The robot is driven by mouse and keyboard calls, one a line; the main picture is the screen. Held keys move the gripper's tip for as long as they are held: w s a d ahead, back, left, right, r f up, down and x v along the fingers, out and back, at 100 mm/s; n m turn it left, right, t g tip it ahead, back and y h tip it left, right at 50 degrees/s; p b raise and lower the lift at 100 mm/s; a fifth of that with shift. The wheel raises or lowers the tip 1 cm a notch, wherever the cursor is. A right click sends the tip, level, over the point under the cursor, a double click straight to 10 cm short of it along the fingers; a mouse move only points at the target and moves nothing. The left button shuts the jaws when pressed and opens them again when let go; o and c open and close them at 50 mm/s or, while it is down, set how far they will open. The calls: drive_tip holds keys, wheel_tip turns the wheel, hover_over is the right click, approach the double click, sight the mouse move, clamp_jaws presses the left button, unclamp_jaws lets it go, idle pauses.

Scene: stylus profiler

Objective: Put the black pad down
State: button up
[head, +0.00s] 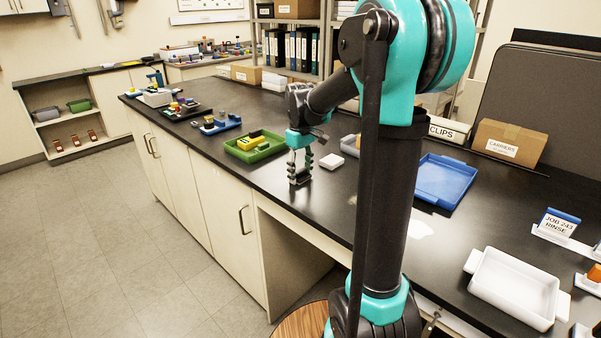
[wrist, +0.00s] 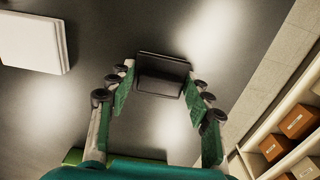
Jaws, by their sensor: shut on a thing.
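My gripper (head: 299,172) points down over the black bench top (head: 330,200), close to its front edge. In the wrist view its two green-lined fingers (wrist: 160,82) are shut on the black pad (wrist: 163,68), which sits between the fingertips. In the head view the pad is small and dark at the fingertips, hard to tell from the black bench. I cannot tell whether its underside touches the bench.
A green tray (head: 237,150) with yellow and dark items stands left of my gripper. A white block (head: 331,161) lies to its right; a blue tray (head: 445,166) and white tray (head: 512,291) are farther right. Bare bench surrounds my gripper; the front edge is near.

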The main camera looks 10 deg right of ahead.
sight(301, 170)
drive_tip(key=shift+f, duration=0.2)
drive_tip(key=o, duration=1.2)
wheel_tip(301, 170, up, 12)
drive_tip(key=shift+r, duration=0.25)
